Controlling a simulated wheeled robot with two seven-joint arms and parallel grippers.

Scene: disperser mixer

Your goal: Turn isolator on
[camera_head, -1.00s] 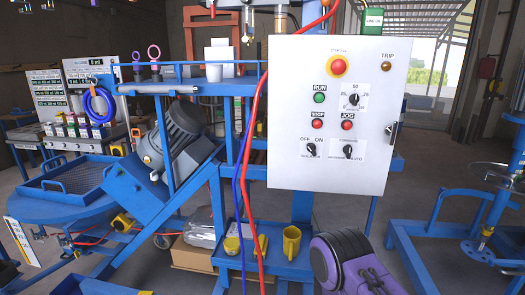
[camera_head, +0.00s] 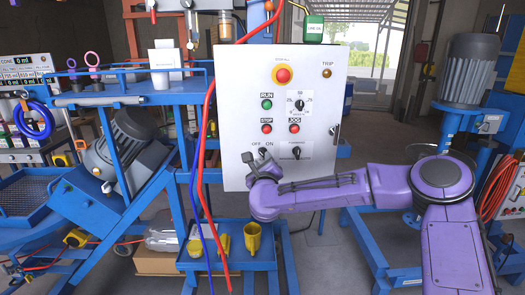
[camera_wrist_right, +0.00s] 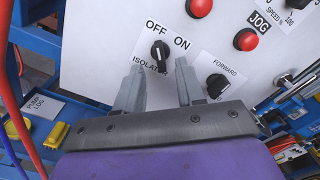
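The grey control panel (camera_head: 315,100) faces me in the head view. Its black isolator knob (camera_wrist_right: 160,53) shows in the right wrist view, with OFF at its upper left and ON at its upper right. The knob's pointer appears turned toward OFF. My right gripper (camera_wrist_right: 158,76) is open and empty, with one fingertip on each side below the knob; I cannot tell whether they touch it. In the head view the right gripper (camera_head: 264,163) is in front of the panel's lower left and partly hides the isolator. My left gripper is not in view.
The forward/auto selector knob (camera_wrist_right: 216,84) sits close to the right finger. The red stop button (camera_head: 267,128) and red jog button (camera_head: 294,128) are just above. A red hose (camera_head: 206,130) hangs left of the panel.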

